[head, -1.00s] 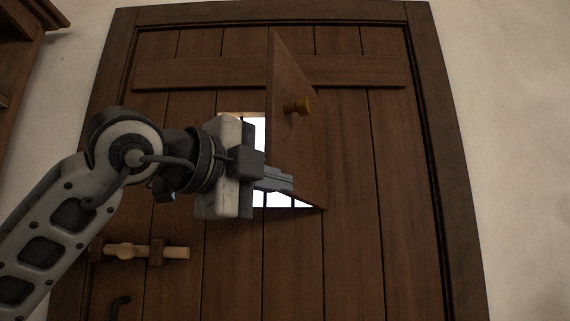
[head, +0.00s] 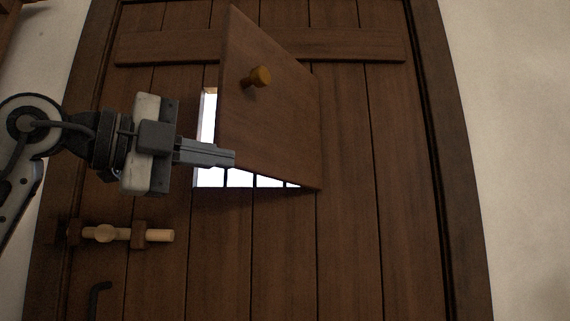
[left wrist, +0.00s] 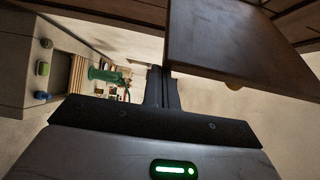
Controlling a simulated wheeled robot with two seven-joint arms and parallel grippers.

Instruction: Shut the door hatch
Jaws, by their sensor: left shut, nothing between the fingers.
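The door hatch (head: 270,110) is a brown wooden flap with a round knob (head: 257,77). It stands ajar, hinged on its right side, and swings out toward me from a bright opening (head: 209,125) in the wooden door (head: 370,230). My left gripper (head: 234,158) is shut and empty, its fingertips at the lower left edge of the hatch. Whether they touch it I cannot tell. In the left wrist view the hatch panel (left wrist: 220,45) is at the upper right, beside the closed fingers (left wrist: 157,85). The right gripper is not in view.
A wooden sliding bolt (head: 125,234) and a dark hook-shaped handle (head: 97,300) are on the door below the hatch. Pale wall (head: 530,150) flanks the door frame. In the left wrist view, a room with a green object (left wrist: 105,75) shows at the left.

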